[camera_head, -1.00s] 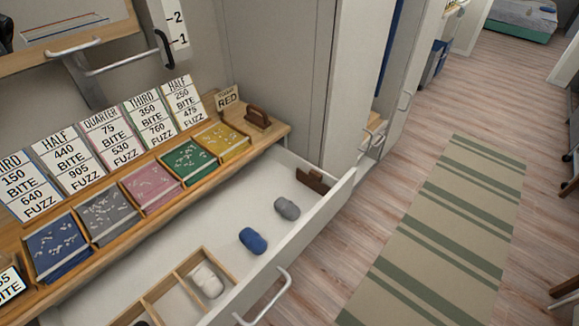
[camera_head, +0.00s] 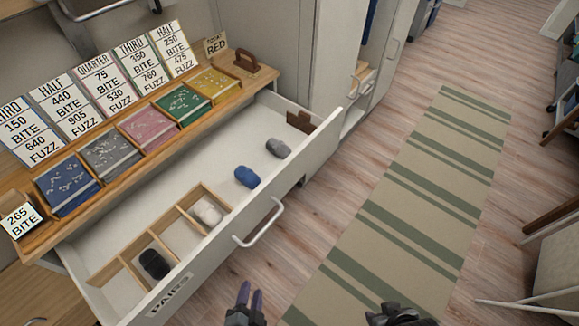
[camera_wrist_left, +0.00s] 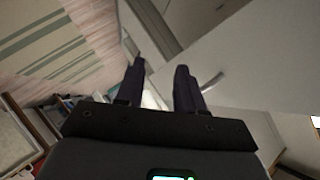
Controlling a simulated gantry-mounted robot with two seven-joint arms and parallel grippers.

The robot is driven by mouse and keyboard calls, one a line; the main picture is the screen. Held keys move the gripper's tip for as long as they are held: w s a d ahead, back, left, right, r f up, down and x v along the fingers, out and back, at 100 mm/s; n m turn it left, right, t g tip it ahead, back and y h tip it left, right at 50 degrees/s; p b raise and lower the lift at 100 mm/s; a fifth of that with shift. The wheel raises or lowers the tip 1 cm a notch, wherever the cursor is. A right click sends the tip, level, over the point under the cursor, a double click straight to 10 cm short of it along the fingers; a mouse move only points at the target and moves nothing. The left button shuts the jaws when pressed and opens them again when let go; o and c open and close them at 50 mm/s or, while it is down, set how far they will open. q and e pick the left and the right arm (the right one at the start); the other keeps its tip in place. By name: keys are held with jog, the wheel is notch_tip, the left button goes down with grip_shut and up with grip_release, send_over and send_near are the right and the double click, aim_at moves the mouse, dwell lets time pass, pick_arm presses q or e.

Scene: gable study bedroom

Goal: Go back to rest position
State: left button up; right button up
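My left gripper (camera_head: 250,293) is at the bottom of the head view, in front of the open drawer and apart from it. Its two dark fingers stand apart with nothing between them, as the left wrist view also shows (camera_wrist_left: 161,75). My right gripper (camera_head: 396,316) is a dark shape cut off by the bottom edge, over the striped rug; its fingers cannot be made out.
The white drawer (camera_head: 215,256) stands open with a wooden divider, a blue bundle (camera_head: 247,177), a grey bundle (camera_head: 278,148), a white bundle (camera_head: 208,211) and a black bundle (camera_head: 154,264).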

pick_arm(q)
jog(key=s+a+r+n+g, duration=0.3)
jog(key=a+n+g, duration=0.1)
jog(key=a+g, duration=0.15)
jog(key=s+a+r+n+g, duration=0.3)
jog(key=a+n+g, duration=0.1)
jog(key=a, duration=0.3)
notch_tip(320, 180, up, 21)
jog(key=p, duration=2.1)
jog(key=shift+d, duration=0.45)
jog(key=shift+r, duration=0.1)
notch_tip(320, 180, down, 35)
jog(key=b, duration=3.5)
